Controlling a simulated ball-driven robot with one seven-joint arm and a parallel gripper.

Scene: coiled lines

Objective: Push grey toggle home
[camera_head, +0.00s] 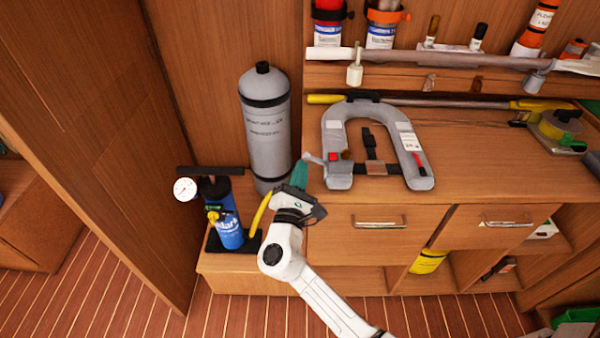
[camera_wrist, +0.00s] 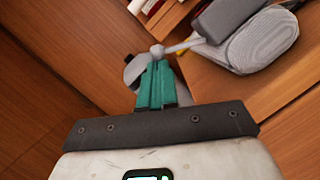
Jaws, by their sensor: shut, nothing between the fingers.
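The grey toggle (camera_head: 314,159) is a short lever with a rounded end, sticking out from the left side of a grey horseshoe-shaped life jacket (camera_head: 337,130) on the wooden counter. In the wrist view the toggle (camera_wrist: 182,46) slants from the life jacket (camera_wrist: 262,42) down to its pale rounded end just past my fingertips. My gripper (camera_head: 300,166) has teal fingers, shut and empty, just below and left of the toggle's end. In the wrist view my gripper (camera_wrist: 158,66) appears at that end; I cannot tell whether they touch. The fingers partly hide a grey shape behind.
A grey gas cylinder (camera_head: 265,125) stands close left of my gripper. A blue pump (camera_head: 228,225) with a gauge and yellow hose is lower left. A drawer (camera_head: 378,233) lies below the counter edge. A yellow-ended pole (camera_head: 450,102) lies behind the life jacket.

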